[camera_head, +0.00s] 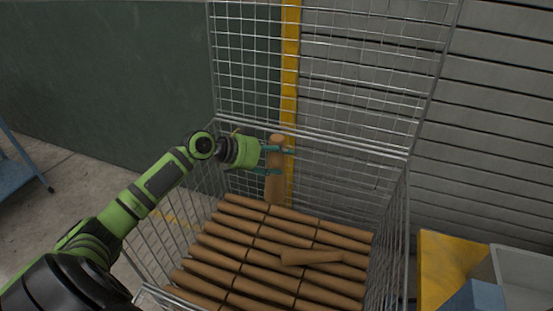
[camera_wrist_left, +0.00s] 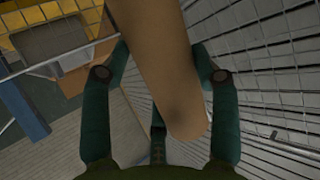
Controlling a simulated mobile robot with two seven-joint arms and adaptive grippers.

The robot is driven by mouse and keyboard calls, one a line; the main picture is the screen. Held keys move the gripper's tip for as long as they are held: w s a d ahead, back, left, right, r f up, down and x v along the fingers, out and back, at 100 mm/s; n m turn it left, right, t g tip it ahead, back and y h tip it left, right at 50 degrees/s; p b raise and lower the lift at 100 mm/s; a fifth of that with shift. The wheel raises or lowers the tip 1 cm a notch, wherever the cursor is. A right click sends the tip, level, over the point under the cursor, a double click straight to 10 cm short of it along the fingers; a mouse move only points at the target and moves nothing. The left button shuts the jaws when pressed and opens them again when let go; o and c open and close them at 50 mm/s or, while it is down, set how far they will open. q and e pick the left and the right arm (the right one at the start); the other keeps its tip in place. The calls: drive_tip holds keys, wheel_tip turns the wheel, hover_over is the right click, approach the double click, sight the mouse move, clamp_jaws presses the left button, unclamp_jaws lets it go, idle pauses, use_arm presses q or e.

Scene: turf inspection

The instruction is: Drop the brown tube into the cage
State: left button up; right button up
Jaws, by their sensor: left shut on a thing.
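A brown tube (camera_head: 276,180) is held upright by my left gripper (camera_head: 280,160) inside the back part of the wire cage (camera_head: 397,228), above the layer of tubes. In the left wrist view the brown tube (camera_wrist_left: 160,65) runs between the green fingers of my left gripper (camera_wrist_left: 160,75). The gripper is shut on it. The cage stands open at the top, with its tall mesh panel raised at the back. My right gripper is not in view.
Several brown tubes (camera_head: 250,262) lie in rows on the cage floor, with one loose tube (camera_head: 311,257) lying across them. A yellow surface (camera_head: 442,265) with a grey bin (camera_head: 522,275) and a blue box (camera_head: 475,298) stands at the right. A blue frame (camera_head: 15,170) is at the far left.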

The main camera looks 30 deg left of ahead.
use_arm(q)
wheel_tip(320, 180, down, 5)
drive_tip(key=b, duration=0.3)
drive_tip(key=shift+f, duration=0.1)
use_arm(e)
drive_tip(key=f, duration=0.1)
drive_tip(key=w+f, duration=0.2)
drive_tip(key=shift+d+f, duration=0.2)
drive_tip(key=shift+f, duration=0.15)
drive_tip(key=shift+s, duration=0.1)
use_arm(q)
drive_tip(key=o, duration=1.3)
drive_tip(key=shift+c, duration=0.2)
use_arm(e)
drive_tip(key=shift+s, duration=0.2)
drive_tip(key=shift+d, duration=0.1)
use_arm(q)
drive_tip(key=v, duration=1.2)
